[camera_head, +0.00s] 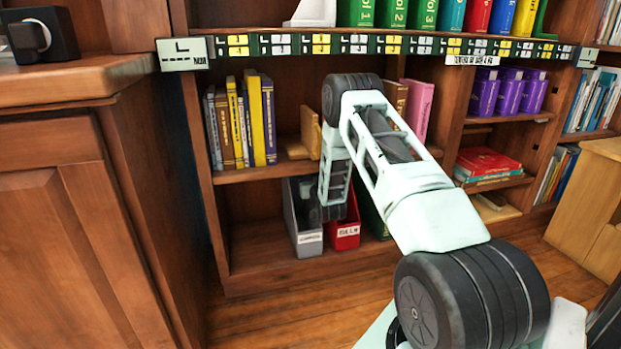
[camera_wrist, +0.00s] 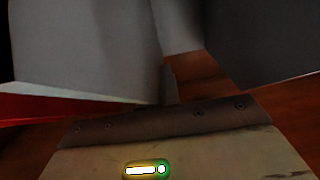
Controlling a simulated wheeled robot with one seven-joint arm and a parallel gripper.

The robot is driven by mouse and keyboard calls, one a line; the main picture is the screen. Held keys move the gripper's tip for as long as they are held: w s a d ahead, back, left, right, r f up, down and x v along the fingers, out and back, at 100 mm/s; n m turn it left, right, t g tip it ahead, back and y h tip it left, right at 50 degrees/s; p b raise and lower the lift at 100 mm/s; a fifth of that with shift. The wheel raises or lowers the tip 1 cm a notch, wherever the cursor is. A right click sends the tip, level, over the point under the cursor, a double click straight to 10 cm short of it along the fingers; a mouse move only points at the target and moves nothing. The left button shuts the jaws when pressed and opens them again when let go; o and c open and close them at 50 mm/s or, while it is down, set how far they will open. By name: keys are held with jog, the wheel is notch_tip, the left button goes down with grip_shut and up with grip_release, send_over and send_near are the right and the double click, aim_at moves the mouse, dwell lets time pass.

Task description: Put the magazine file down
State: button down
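A grey magazine file (camera_head: 308,242) with a white label stands upright on the bottom shelf. A red magazine file (camera_head: 346,236) stands close to its right. My gripper (camera_head: 313,212) reaches down from above to the grey file's open top, and its fingertips are largely hidden there. In the wrist view, grey panels (camera_wrist: 80,45) fill the upper left and upper right very close to the camera, and a strip of red (camera_wrist: 60,108) shows at left. Whether my fingers are closed on the grey file's wall cannot be seen.
The bottom shelf (camera_head: 262,250) is bare to the left of the grey file. Yellow and dark books (camera_head: 240,120) stand on the shelf above at left. The label rail (camera_head: 380,45) runs above my arm. A wooden cabinet (camera_head: 70,190) stands close at left.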

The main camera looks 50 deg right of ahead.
jog(key=c, duration=1.6)
grip_release()
jog(key=p+v, duration=0.5)
jog(key=v, duration=0.7)
jog(key=shift+r+p, duration=0.1)
jog(key=shift+p, duration=0.2)
jog(key=shift+s, duration=0.1)
